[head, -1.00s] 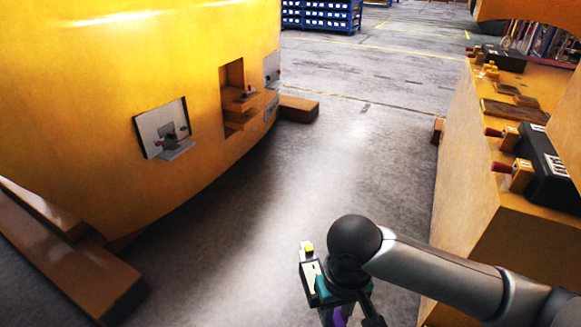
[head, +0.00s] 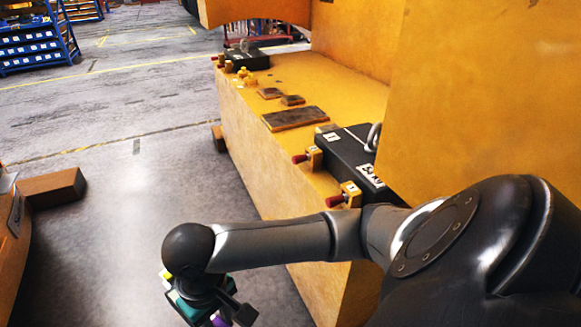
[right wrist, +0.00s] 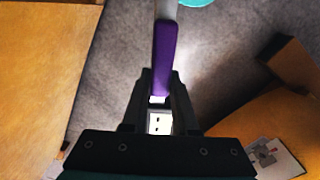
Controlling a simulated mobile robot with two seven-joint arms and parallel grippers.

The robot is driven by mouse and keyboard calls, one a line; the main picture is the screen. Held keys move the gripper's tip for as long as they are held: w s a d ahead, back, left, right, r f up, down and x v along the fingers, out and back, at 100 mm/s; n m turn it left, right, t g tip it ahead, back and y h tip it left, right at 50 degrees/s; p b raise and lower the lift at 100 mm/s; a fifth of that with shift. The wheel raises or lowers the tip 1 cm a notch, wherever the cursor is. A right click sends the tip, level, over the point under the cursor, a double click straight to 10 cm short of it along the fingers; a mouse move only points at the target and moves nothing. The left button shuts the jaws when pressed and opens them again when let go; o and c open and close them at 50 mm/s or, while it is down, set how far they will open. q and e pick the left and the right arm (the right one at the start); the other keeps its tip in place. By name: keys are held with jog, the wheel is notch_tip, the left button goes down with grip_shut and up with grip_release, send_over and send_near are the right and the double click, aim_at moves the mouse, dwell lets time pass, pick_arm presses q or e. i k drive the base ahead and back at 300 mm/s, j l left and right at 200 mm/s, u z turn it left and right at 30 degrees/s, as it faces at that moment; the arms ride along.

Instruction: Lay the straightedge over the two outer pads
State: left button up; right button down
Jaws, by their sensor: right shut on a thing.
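My right gripper (right wrist: 158,84) is shut on the purple handle (right wrist: 165,55) of a tool with a pale flat shaft; whether this is the straightedge I cannot tell. In the head view a bit of purple shows under my right wrist (head: 218,320), over the aisle floor and left of the yellow casting. On the casting's ledge (head: 350,95) lie a large dark brown plate (head: 295,118) and two small brown pieces (head: 270,93) (head: 292,100). Which are the outer pads is unclear. My left gripper is out of view.
A black block with a weight label (head: 345,150) sits on the ledge, with red-knobbed clamps (head: 345,195) at its front. A second black block (head: 247,60) is farther back. A tall casting wall rises at right. The aisle floor (head: 130,220) is open.

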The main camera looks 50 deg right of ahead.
aim_at(309, 111)
jog(key=i+l+z, duration=0.1)
jog(key=i+z, duration=0.35)
jog(key=i, duration=0.15)
jog(key=i+z, duration=0.4)
jog(key=i, duration=0.15)
